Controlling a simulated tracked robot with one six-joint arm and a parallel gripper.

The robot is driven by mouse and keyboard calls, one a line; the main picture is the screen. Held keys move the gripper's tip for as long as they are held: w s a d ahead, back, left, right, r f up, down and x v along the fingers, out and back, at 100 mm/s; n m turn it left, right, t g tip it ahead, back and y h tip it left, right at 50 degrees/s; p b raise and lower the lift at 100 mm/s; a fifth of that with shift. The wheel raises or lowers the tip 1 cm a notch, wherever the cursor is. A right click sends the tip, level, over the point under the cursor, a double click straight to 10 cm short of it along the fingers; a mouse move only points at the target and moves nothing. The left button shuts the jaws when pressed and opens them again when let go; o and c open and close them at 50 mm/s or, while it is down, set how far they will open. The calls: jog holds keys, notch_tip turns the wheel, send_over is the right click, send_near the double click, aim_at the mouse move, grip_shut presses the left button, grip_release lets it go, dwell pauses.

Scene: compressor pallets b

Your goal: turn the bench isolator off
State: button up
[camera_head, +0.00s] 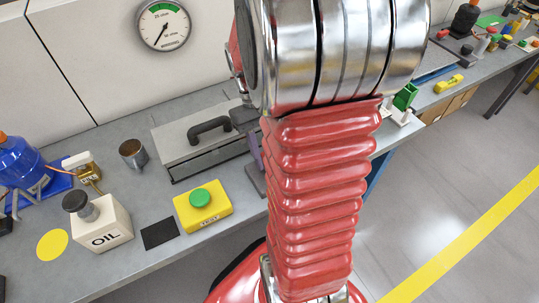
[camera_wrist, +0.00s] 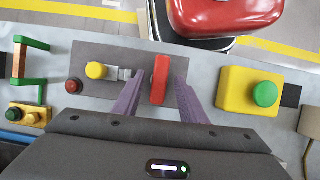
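In the wrist view a red upright handle (camera_wrist: 160,84), which looks like the bench isolator's lever, stands on a dark grey plate (camera_wrist: 97,53). The plate also carries a yellow knob (camera_wrist: 96,70), a small red button (camera_wrist: 73,86) and a metal piece (camera_wrist: 125,73). My gripper (camera_wrist: 160,73) is open, with its purple fingers on either side of the red handle. A narrow gap seems to show on each side; contact is hard to tell. In the head view my arm hides the handle, and only a bit of a purple finger (camera_head: 256,153) shows.
A yellow box with a green TEST button (camera_head: 202,206) stands on the bench beside a black square (camera_head: 160,233). An oil can (camera_head: 102,225), a grey case with a black handle (camera_head: 200,140) and a metal cup (camera_head: 132,153) stand nearby. A gauge (camera_head: 163,26) hangs behind.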

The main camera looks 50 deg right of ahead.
jog(key=v, duration=1.3)
jog(key=w+a+f+t+h, duration=0.1)
jog(key=a+f+t+h, duration=0.1)
jog(key=a+f+t, duration=0.3)
jog(key=s+a+r+n+t, duration=0.1)
jog(key=s+a+r+t, duration=0.1)
jog(key=a, duration=0.5)
jog(key=s+a+r+n+t, duration=0.2)
jog(key=a+r+t, duration=0.1)
jog(key=a, duration=0.5)
jog(key=shift+s+a+r+y, duration=0.2)
jog(key=shift+s+r+y, duration=0.1)
jog(key=shift+r+y, duration=0.15)
jog(key=shift+c, duration=0.9)
